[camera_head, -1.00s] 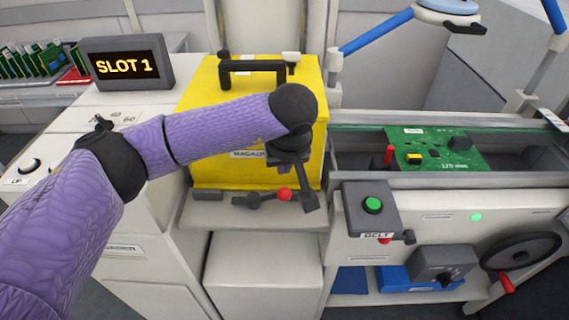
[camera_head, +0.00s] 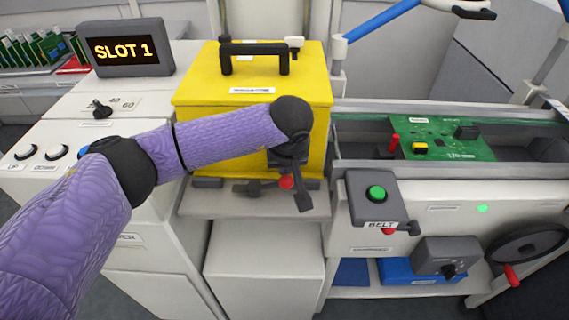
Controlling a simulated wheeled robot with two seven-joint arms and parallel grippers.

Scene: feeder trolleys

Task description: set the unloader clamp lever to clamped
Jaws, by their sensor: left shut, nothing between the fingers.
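The unloader clamp lever (camera_head: 268,186) is a short dark lever with a red ball knob (camera_head: 286,182). It sits on the grey ledge at the foot of the yellow magazine (camera_head: 210,125), lying roughly level with its knob to the right. My left gripper (camera_head: 303,205) is shut and empty. It points down just right of the red knob and partly overlaps it in the picture; I cannot tell whether they touch. My left forearm crosses in front of the magazine and hides part of its front. My right gripper is out of view.
A SLOT 1 display (camera_head: 124,48) stands at the left on a white cabinet with knobs. To the right are a conveyor with a green board (camera_head: 448,140), a belt box with a green button (camera_head: 376,193) and a handwheel (camera_head: 525,250). A black handle (camera_head: 254,50) tops the magazine.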

